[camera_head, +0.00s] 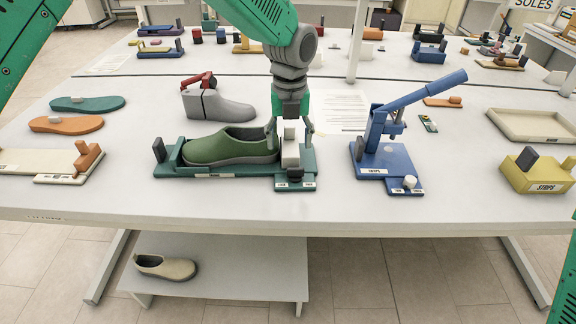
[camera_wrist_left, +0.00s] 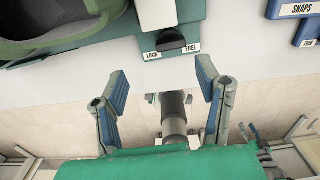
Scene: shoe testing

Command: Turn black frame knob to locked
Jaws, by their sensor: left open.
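The black knob (camera_head: 295,173) sits on the front of the green frame (camera_head: 226,173), below a white upright block (camera_head: 290,150). In the left wrist view the knob (camera_wrist_left: 170,39) lies between the LOCK label on the left and the FREE label on the right; its exact setting is hard to tell. A green clog (camera_head: 230,147) lies in the frame. My left gripper (camera_head: 290,130) points down over the frame's right end, with its fingers around the white block in the head view. In the left wrist view its fingers (camera_wrist_left: 164,87) are spread and empty, apart from the knob.
A blue SNAPS press (camera_head: 385,158) with a raised lever stands close on the right. A grey shoe form (camera_head: 218,106) with a red clamp stands behind the clog. A yellow STRIPS block (camera_head: 538,178) and an empty tray (camera_head: 530,138) are farther right. The table's front edge is close below.

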